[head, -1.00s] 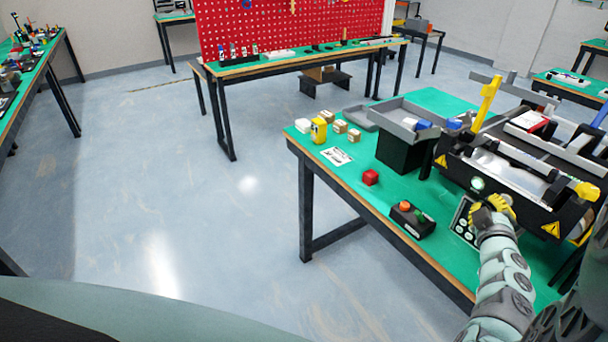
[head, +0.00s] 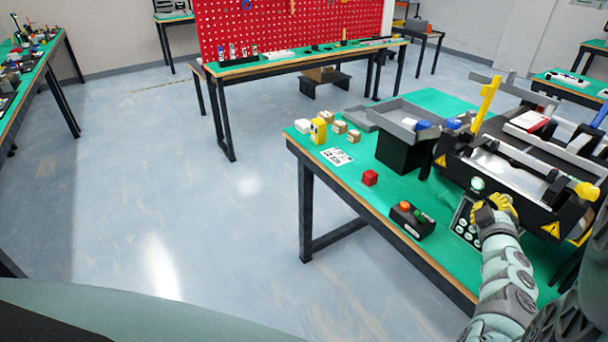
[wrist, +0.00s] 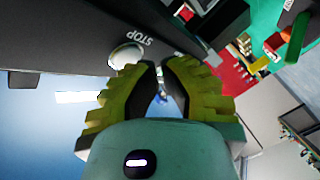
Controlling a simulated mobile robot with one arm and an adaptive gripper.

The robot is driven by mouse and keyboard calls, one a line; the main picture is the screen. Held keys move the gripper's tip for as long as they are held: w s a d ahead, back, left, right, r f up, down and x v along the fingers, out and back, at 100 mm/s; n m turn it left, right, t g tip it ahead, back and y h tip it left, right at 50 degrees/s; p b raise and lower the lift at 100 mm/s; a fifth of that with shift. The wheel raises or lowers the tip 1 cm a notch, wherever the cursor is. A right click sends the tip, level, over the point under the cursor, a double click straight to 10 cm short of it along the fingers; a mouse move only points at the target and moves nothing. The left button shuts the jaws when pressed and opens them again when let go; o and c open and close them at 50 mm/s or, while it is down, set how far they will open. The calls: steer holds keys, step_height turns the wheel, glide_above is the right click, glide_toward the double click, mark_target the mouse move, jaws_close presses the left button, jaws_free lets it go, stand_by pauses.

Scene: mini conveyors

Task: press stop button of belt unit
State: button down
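The black belt unit (head: 460,159) stands on the green-topped table at the right of the head view. A pale round button (wrist: 126,55) with the word STOP beside it sits on a dark face in the wrist view. A pale round button (head: 477,184) also shows on the unit's front in the head view; its label cannot be read there. My gripper (wrist: 160,66) has yellow-green ribbed fingers drawn close together, with a narrow gap and nothing held. Its fingertips are just beside the STOP button; contact cannot be confirmed. My gripper (head: 488,207) partly hides the panel in the head view.
A panel (head: 464,222) with several pale round buttons lies beside my gripper. A black box (head: 411,222) with orange and green buttons and a red cube (head: 370,178) lie to the left. A grey tray (head: 397,117) stands behind. The left floor is clear.

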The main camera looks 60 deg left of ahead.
steer(key=shift+w+a, duration=0.1)
steer(key=shift+w, duration=0.25)
stand_by(0.6)
steer(key=shift+s, duration=0.8)
steer(key=shift+p, duration=0.3)
steer(key=s+p, duration=0.1)
steer(key=s, duration=0.4)
stand_by(0.5)
